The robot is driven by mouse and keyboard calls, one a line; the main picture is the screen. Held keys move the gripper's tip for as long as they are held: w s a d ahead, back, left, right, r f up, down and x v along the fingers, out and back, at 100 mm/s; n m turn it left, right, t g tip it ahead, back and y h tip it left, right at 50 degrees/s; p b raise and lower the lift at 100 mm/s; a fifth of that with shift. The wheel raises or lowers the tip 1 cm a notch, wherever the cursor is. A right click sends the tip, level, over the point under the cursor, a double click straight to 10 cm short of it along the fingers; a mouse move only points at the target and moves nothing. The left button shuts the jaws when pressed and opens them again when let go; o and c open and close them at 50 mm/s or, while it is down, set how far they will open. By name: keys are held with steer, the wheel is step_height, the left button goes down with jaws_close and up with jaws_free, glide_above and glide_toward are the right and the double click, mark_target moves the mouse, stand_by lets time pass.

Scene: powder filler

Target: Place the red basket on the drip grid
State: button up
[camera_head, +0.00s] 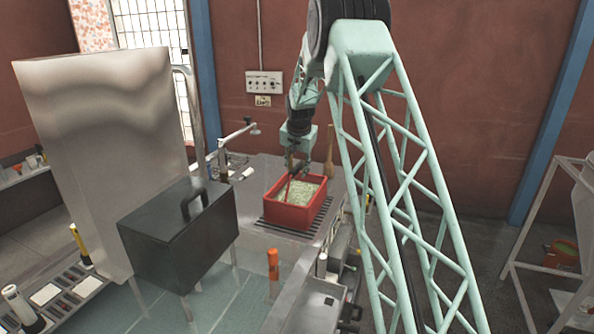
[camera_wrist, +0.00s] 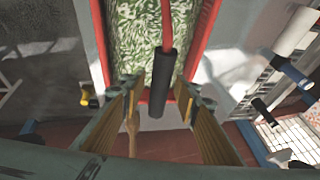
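The red basket (camera_head: 293,216), filled with pale green and white bits, appears to rest level on the dark slatted drip grid (camera_head: 270,228), whose slats show in front of it and to its right. My gripper (camera_head: 296,170) is above the far end of the basket. In the wrist view my gripper (camera_wrist: 158,100) is open, its fingers apart on either side of the basket's black handle grip (camera_wrist: 162,82), with clear gaps to it. The basket's red rim (camera_wrist: 211,30) also shows there. The underside of the basket is hidden.
A black lidded box (camera_head: 178,240) stands left of the basket, in front of a tall metal panel (camera_head: 105,150). A tap-like pipe (camera_head: 237,132) rises behind. An orange-capped bottle (camera_head: 273,264) stands in front. The metal counter (camera_head: 255,190) left of the basket is bare.

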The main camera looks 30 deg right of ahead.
steer(key=shift+r, duration=0.1)
steer(key=v, duration=1.2)
steer(key=shift+b, duration=0.35)
stand_by(0.9)
